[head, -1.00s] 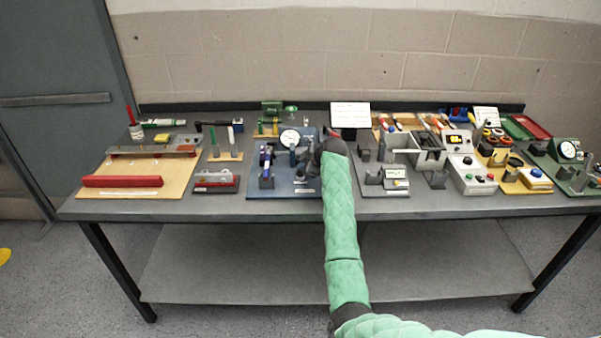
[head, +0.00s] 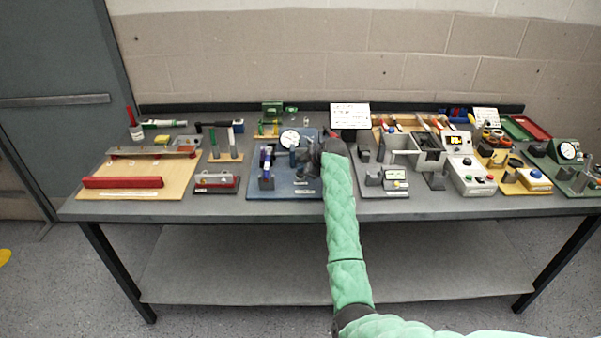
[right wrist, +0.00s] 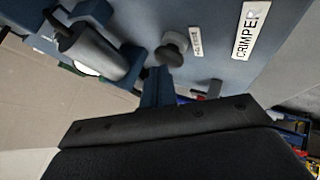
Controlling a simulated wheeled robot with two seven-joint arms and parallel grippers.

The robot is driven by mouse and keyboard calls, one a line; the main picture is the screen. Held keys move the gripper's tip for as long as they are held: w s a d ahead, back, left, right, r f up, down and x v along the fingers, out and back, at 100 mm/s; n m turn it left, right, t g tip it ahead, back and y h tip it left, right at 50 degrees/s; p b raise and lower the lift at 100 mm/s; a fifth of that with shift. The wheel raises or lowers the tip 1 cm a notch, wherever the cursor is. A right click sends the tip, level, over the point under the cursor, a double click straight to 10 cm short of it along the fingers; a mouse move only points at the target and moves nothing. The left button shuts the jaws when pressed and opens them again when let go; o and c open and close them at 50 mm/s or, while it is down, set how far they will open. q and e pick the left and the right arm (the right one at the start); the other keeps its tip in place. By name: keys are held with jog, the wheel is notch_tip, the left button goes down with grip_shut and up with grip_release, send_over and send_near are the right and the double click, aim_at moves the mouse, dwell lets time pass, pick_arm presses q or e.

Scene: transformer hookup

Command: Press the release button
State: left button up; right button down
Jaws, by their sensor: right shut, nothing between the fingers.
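The blue crimper board (head: 262,190) lies near the middle of the bench. In the right wrist view its surface (right wrist: 215,65) carries a white "CRIMPER" label (right wrist: 251,30). A round grey button (right wrist: 174,43) stands on it beside a small label (right wrist: 195,40) that is too blurred to read surely. My right gripper (head: 312,158) is over the right side of this board. In the right wrist view my shut, empty right gripper (right wrist: 160,75) points at the button, its tips very close to it. I cannot tell whether they touch. My left gripper is not in view.
A grey cylinder in a blue holder (right wrist: 92,52) stands beside the button. A round dial (head: 290,138) is at the back of the board. A wooden board with a red bar (head: 122,182) lies left, and a grey control box (head: 470,175) stands right.

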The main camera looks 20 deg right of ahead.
jog(key=shift+r, duration=0.55)
jog(key=shift+r+p, duration=0.6)
jog(key=shift+p, duration=0.05)
jog(key=shift+r+p, duration=1.1)
jog(key=shift+r, duration=0.8)
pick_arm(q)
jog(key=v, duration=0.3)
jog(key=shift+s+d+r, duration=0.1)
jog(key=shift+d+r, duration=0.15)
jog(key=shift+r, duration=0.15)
